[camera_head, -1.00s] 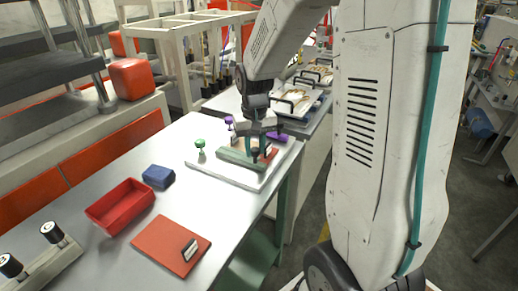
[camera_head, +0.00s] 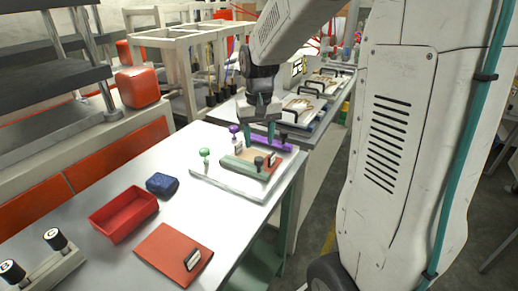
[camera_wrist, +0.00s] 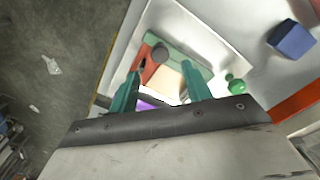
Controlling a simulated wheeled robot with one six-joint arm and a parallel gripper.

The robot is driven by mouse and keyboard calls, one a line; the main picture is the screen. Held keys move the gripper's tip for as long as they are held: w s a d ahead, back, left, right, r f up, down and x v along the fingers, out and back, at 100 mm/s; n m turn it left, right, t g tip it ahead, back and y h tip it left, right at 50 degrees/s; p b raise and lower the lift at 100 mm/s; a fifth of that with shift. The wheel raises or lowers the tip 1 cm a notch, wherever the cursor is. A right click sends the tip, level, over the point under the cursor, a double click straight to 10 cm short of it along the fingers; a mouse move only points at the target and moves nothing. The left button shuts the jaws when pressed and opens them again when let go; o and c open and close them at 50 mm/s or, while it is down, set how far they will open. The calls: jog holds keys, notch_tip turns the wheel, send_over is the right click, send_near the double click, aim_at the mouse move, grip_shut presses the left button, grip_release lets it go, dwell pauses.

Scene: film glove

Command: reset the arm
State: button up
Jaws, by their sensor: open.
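My gripper (camera_head: 261,132) is open and empty, pointing down above the white tray (camera_head: 214,180) at the table's far right corner. Its teal fingers also show in the wrist view (camera_wrist: 160,92), apart, with the tray beyond them. On the tray are a green bar with a dark knob (camera_head: 243,167), an orange-red and tan piece (camera_head: 262,157) with a small black-and-white tag, a purple bar (camera_head: 272,144), a purple-topped item (camera_head: 234,129) and a green-knobbed item (camera_head: 204,153). My fingers look apart from these pieces.
On the metal table (camera_head: 130,185) are a red bin (camera_head: 124,214), a blue block (camera_head: 162,185), an orange-red plate (camera_head: 174,254) with a tag, and a holder with black-capped rollers (camera_head: 45,262). Trays with black handles (camera_head: 305,98) stand on a bench behind. The table's middle is mostly clear.

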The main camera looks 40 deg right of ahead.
jog(key=shift+r, duration=0.6)
jog(key=shift+s+a+f, duration=0.1)
jog(key=shift+s+f, duration=0.05)
jog(key=shift+s, duration=0.15)
jog(key=s+a+r+n, duration=0.1)
jog(key=s+a+r, duration=0.1)
jog(key=s, duration=0.5)
jog(key=s+a+r+n+t, duration=0.1)
jog(key=s+a+r, duration=0.1)
jog(key=s+a, duration=0.3)
jog(key=s+a+r+n, duration=0.2)
jog(key=s+a, duration=0.2)
jog(key=s, duration=0.6)
jog(key=shift+s+a, duration=0.25)
